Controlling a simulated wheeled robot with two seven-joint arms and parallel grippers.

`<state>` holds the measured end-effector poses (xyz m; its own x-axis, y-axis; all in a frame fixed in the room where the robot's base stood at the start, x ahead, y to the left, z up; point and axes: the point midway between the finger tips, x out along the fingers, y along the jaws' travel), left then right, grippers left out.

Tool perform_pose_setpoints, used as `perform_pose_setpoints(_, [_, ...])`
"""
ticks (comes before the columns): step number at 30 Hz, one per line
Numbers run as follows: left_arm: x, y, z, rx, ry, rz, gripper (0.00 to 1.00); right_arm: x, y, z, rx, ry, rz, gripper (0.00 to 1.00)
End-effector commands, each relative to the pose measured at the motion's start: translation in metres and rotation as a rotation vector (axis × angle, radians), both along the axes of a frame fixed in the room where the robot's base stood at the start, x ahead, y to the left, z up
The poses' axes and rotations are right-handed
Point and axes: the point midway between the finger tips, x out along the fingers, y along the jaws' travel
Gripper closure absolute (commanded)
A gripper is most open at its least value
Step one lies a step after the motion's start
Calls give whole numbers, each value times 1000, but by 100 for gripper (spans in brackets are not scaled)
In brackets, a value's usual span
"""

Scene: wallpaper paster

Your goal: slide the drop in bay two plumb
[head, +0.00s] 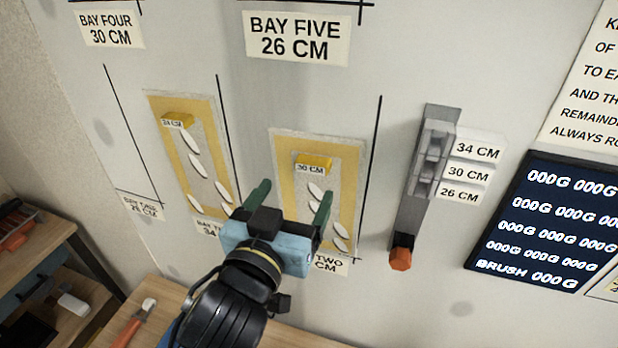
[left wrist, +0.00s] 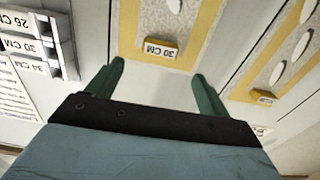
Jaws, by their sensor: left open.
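The drop over the label ending in "TWO" (head: 327,264) is a pale speckled panel with a yellow border (head: 347,190) and white leaf shapes. It bears a yellow tab marked 30 CM (head: 313,163), which also shows upside down in the left wrist view (left wrist: 160,48). I cannot tell whether the drop hangs plumb. My left gripper (head: 290,203) is open, its green fingers spread in front of the drop's lower part and hiding some of it. In the left wrist view the fingers (left wrist: 157,88) are apart with nothing between them, below the tab. My right gripper is not in view.
A similar drop with a 34 CM tab (head: 177,121) hangs to the left. Black lines (head: 369,180) mark the wall. A grey slotted holder (head: 430,165) with an orange end and length labels is at right, beside a dark display (head: 550,220). A wooden bench (head: 130,310) stands below.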

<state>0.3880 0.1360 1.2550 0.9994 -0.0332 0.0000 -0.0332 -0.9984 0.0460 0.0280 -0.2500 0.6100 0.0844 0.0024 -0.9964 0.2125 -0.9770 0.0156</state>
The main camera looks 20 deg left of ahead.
Motion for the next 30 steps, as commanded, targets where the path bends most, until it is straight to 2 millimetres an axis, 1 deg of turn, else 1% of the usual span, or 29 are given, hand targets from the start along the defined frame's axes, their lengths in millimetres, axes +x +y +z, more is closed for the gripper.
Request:
perform_pose_setpoints(1, [5, 0, -3, 1, -6, -1, 20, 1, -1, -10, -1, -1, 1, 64])
perform_pose_setpoints(3, [11, 0, -4, -2, -6, 2, 20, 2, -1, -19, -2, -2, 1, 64])
perform_pose_setpoints(11, [29, -1, -3, 0, -6, -1, 20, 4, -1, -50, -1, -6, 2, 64])
perform_pose_setpoints(18, [52, -2, -3, 0, -5, -1, 20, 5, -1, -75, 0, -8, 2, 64])
perform_pose_setpoints(20, [57, -2, -2, 0, -3, -1, 20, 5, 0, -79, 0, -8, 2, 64])
perform_pose_setpoints(21, [63, -2, 0, 3, 1, 0, 20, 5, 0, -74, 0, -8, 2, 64])
perform_pose_setpoints(24, [73, -3, 1, 4, 0, 0, 20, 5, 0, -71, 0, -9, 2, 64])
perform_pose_setpoints(30, [82, -3, 1, 1, 0, -1, 20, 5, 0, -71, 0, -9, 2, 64])
